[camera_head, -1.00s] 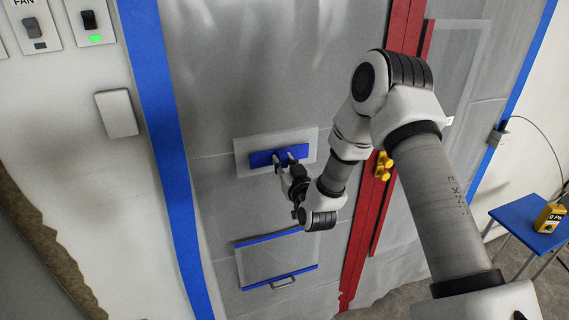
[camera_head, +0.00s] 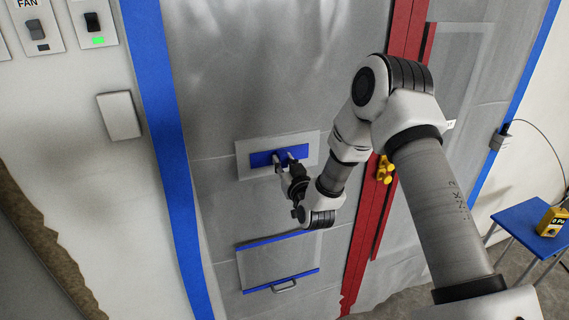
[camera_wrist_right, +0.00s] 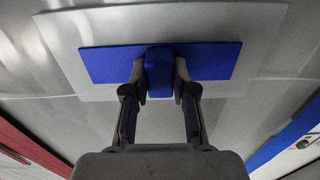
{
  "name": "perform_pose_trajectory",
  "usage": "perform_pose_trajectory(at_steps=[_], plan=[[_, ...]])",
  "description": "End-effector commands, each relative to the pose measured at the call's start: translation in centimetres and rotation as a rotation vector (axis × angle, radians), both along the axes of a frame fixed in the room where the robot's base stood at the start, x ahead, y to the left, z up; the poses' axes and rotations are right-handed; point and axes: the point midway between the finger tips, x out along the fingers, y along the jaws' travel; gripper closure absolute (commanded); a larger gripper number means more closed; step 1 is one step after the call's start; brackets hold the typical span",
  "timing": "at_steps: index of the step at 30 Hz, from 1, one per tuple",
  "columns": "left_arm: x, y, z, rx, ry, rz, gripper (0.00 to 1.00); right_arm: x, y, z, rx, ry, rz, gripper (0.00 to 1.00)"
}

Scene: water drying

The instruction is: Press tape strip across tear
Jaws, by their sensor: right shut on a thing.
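A blue tape strip (camera_head: 262,159) lies level across a pale rectangular patch (camera_head: 246,172) on the grey plastic sheet. My right gripper (camera_head: 284,162) is at the middle of the strip, from below and in front. In the right wrist view the strip (camera_wrist_right: 110,65) spans the pale patch, and the gripper's fingers (camera_wrist_right: 160,82) are shut on a small blue tab (camera_wrist_right: 160,62) standing out from the strip's middle. No tear is visible; the strip or patch may cover it. My left gripper is out of view.
Below is a flap (camera_head: 275,262) with blue-taped edges and a handle (camera_head: 285,285). A red zipper strip (camera_head: 366,240) with yellow pulls (camera_head: 385,170) runs to the right. A blue stool (camera_head: 530,222) holding a yellow meter (camera_head: 551,221) stands at far right. Switches (camera_head: 92,22) are upper left.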

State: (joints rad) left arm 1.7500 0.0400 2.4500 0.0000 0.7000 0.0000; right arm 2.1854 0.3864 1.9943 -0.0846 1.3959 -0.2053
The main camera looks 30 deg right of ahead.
Motion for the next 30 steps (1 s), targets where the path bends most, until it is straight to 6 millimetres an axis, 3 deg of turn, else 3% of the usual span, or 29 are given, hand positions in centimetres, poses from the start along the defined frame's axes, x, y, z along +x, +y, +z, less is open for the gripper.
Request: perform_pose_trajectory(at_steps=[7,8,10,22,26,30], plan=[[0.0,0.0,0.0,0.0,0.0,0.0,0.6,0.0,0.0,0.1,0.0,-0.002,0.0,0.92],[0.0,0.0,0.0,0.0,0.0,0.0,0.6,0.0,0.0,0.1,0.0,-0.002,0.0,0.71],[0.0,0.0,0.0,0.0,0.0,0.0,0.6,0.0,0.0,0.1,0.0,-0.002,0.0,0.46],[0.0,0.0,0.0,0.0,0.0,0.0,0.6,-0.6,0.2,0.0,0.001,0.002,0.001,0.45],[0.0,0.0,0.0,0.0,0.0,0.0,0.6,-2.9,0.7,0.0,0.003,0.002,0.0,0.45],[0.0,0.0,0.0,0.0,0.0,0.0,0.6,-6.5,1.5,-0.1,0.003,0.004,0.0,0.45]])
